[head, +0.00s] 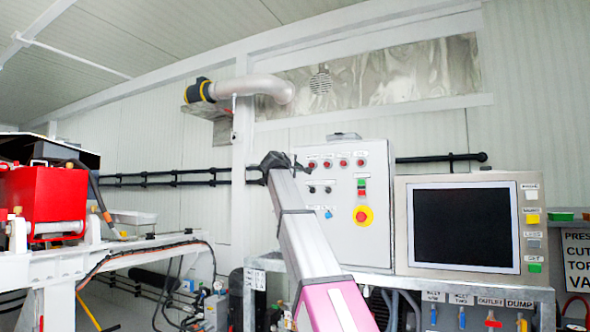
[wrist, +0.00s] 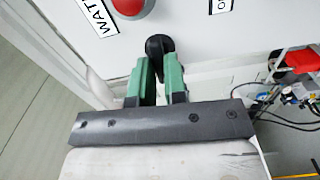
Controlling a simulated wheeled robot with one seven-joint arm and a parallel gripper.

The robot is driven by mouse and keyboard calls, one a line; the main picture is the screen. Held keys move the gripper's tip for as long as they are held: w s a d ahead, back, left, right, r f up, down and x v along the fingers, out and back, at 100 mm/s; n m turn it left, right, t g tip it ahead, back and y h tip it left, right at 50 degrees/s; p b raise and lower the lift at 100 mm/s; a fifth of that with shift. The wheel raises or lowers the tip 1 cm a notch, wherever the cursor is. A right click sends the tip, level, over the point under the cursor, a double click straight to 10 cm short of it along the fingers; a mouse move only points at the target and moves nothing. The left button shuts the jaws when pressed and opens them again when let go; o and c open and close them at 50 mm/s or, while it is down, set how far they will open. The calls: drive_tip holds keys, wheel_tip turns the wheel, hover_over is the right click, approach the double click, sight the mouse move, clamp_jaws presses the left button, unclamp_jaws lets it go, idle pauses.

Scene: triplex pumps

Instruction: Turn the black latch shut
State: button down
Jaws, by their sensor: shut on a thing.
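The black latch (wrist: 160,46) shows in the wrist view as a rounded dark knob on the white cabinet face. My gripper (wrist: 157,75) has its two green fingers closed around the latch, one on each side. In the head view my gripper (head: 274,161) is at the left edge of the white control cabinet (head: 345,240), at the end of my raised arm. The latch cannot be made out there, and its lower part is hidden between the fingers in the wrist view.
A red button (wrist: 130,5) and a label (wrist: 97,14) are close by on the cabinet face. A monitor panel (head: 462,229) stands right of the cabinet. Red machinery on a white frame (head: 50,270) is at the left. A black pipe rail (head: 170,178) runs along the wall.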

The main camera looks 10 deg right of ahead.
drive_tip(key=shift+n, duration=0.5)
drive_tip(key=c, duration=1.2)
unclamp_jaws()
drive_tip(key=shift+o, duration=0.2)
drive_tip(key=v, duration=1.1)
drive_tip(key=shift+w, duration=0.1)
